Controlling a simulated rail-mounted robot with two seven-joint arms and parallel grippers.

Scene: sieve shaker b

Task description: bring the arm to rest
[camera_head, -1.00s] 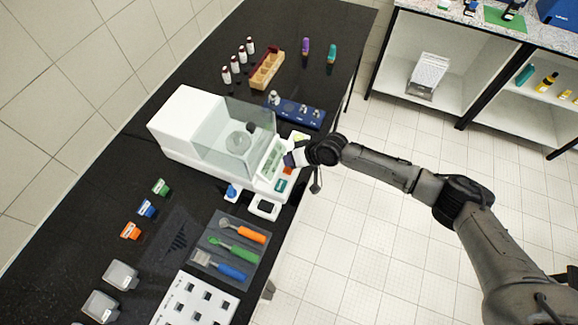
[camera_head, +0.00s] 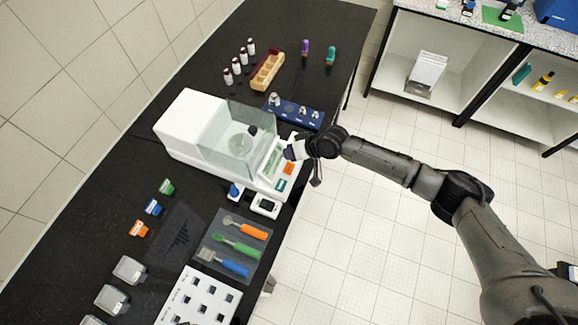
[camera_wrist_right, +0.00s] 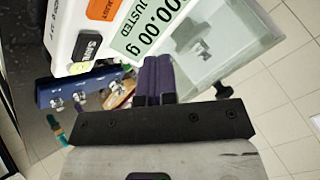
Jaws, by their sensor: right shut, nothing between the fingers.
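My right arm reaches in from the right in the head view. Its gripper (camera_head: 291,152) is beside the front panel of the white balance (camera_head: 190,125), which has a clear glass draft shield. In the right wrist view the two dark purple fingers (camera_wrist_right: 154,80) are together, with nothing between them. I cannot tell whether the fingers touch the balance. My left gripper is not in view.
A blue rack of weights (camera_head: 294,111), a wooden block (camera_head: 267,72) and several small bottles (camera_head: 240,58) stand behind the balance. A grey tray (camera_head: 215,250) with coloured-handled tools and a white holed rack (camera_head: 200,300) lie in front.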

